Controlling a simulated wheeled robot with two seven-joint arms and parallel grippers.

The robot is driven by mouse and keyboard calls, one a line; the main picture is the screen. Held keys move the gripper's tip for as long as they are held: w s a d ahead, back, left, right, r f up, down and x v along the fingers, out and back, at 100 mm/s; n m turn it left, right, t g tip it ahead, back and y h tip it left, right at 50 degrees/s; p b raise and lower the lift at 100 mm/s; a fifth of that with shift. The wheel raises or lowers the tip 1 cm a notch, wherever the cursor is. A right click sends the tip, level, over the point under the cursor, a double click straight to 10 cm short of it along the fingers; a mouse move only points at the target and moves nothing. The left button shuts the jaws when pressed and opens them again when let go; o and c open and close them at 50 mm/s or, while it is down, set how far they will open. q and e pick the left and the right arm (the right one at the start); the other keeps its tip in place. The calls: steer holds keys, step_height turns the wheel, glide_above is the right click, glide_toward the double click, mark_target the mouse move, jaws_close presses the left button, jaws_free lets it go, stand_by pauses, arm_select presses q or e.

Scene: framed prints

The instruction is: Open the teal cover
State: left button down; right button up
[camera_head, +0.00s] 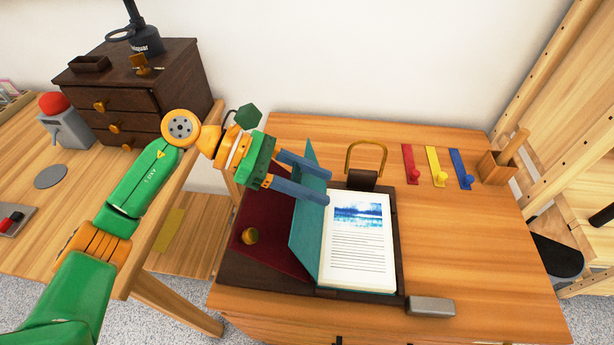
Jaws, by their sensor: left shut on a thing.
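The teal cover (306,240) stands nearly upright along the left edge of an open book. The book's white page (359,250) shows, with a blue picture and lines of text. My left gripper (328,186) reaches in from the left at the cover's upper part. Its blue fingers lie one beyond the other along the cover's top, and they are shut on the teal cover. The fingers hide part of the cover's upper edge. My right gripper is not in view.
The book lies on a dark board (260,277) with a dark red panel (262,238) bearing a round knob. A brass loop (366,158) stands behind the book, and a grey block (430,306) lies at front right. Red, yellow and blue hooks (438,167) and a wooden box (497,167) are further right.

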mark_target(294, 175)
arm_select(q)
steer(key=shift+c, duration=1.6)
jaws_free()
steer(key=shift+a+r, duration=0.1)
steer(key=shift+a, duration=0.2)
steer(key=b+v, duration=0.2)
steer(key=v, duration=0.4)
steer(key=shift+a+r, duration=0.2)
